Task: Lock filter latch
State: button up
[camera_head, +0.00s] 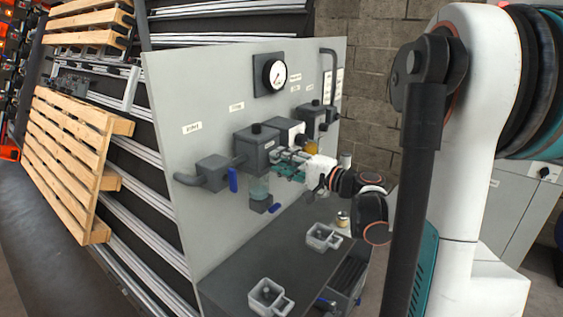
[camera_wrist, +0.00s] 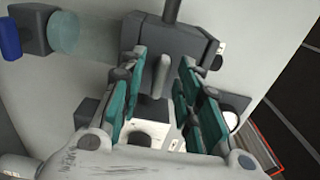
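On the grey panel, a dark grey filter housing (camera_head: 254,146) has a clear greenish bowl (camera_head: 259,188) below it. A blue lever (camera_head: 233,180) hangs to its left, and a small blue tab (camera_head: 274,208) sits near the bowl's base. I cannot tell which part is the latch. My gripper (camera_head: 283,163) is in front of the panel, right of the bowl. In the wrist view my gripper (camera_wrist: 158,92) has its teal fingers apart. A grey rounded post (camera_wrist: 161,76) stands between them, in front of a dark grey block (camera_wrist: 180,42). No contact is visible.
A pressure gauge (camera_head: 270,74) is on the panel above. Below, a dark bench (camera_head: 240,275) carries two grey cups (camera_head: 270,297) (camera_head: 322,237) and a small brass-coloured part (camera_head: 343,219). A wooden pallet (camera_head: 70,160) leans at left. Panel fittings crowd my gripper.

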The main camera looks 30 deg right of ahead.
jog(key=v, duration=1.1)
jog(key=shift+s, duration=0.25)
